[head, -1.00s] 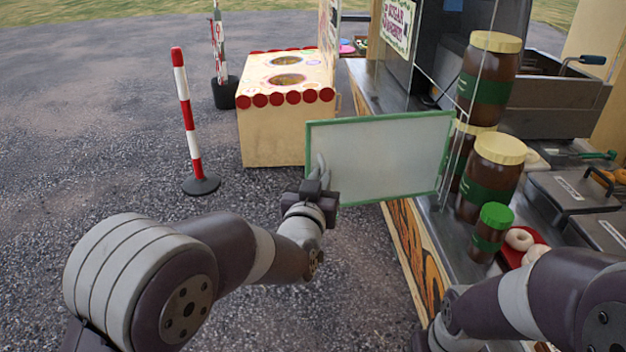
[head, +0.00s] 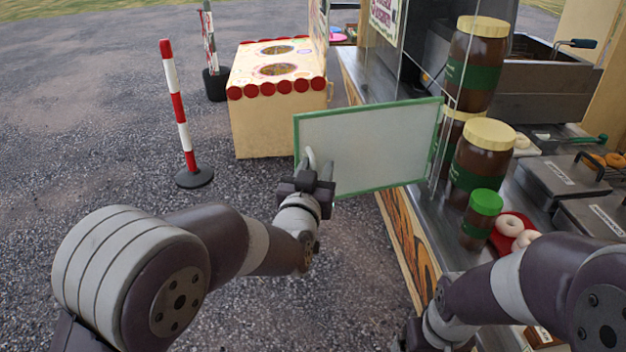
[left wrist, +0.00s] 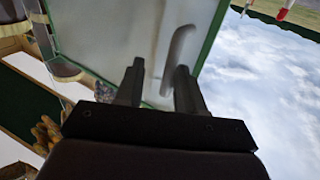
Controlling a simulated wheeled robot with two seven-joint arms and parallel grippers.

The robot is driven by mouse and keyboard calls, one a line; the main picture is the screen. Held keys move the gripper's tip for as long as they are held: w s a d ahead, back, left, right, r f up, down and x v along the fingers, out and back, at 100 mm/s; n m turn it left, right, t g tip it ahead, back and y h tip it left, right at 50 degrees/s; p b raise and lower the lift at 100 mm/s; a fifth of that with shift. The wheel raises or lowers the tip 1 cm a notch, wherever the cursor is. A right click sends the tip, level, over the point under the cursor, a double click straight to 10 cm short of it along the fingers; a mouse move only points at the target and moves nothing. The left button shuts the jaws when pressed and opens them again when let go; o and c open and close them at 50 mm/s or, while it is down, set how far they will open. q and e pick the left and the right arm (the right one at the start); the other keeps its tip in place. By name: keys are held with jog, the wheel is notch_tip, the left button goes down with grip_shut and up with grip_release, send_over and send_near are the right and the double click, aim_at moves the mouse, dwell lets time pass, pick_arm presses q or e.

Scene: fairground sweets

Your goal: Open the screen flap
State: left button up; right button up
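The screen flap (head: 385,145) is a pale, cloudy panel in a green frame. In the head view it stands upright, swung out to the left from the counter's edge. A pale curved handle (left wrist: 176,50) sits on its face near its outer edge. My left gripper (head: 314,172) is at that edge, and its fingers (left wrist: 158,85) are spread with a clear gap. The handle reaches down between them, and I see no firm grip. My right arm reaches in from the lower right. Only a dark part of its gripper shows at the bottom edge, with the fingers hidden.
Brown jars with cream lids (head: 484,150) and a green-lidded jar (head: 481,218) stand on the counter beside the flap. A red-white post (head: 178,115) and a cream game box (head: 277,125) stand left and behind. Open gravel lies at left.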

pick_arm(q)
jog(key=s+a, duration=0.2)
jog(key=s, duration=1)
jog(key=shift+a, duration=0.15)
jog(key=s+d+f+m+g+h, duration=0.15)
jog(key=s+f+g, duration=0.35)
jog(key=f, duration=0.5)
jog(key=s+a+f+g+y, duration=0.4)
jog(key=s+a+f+g, duration=0.3)
jog(key=a+f+g, duration=0.15)
jog(key=s+a+n+g, duration=0.3)
jog(key=a, duration=0.5)
notch_tip(320, 180, up, 18)
jog(key=p, duration=1.8)
jog(key=shift+w+y, duration=0.3)
jog(key=shift+y, duration=0.15)
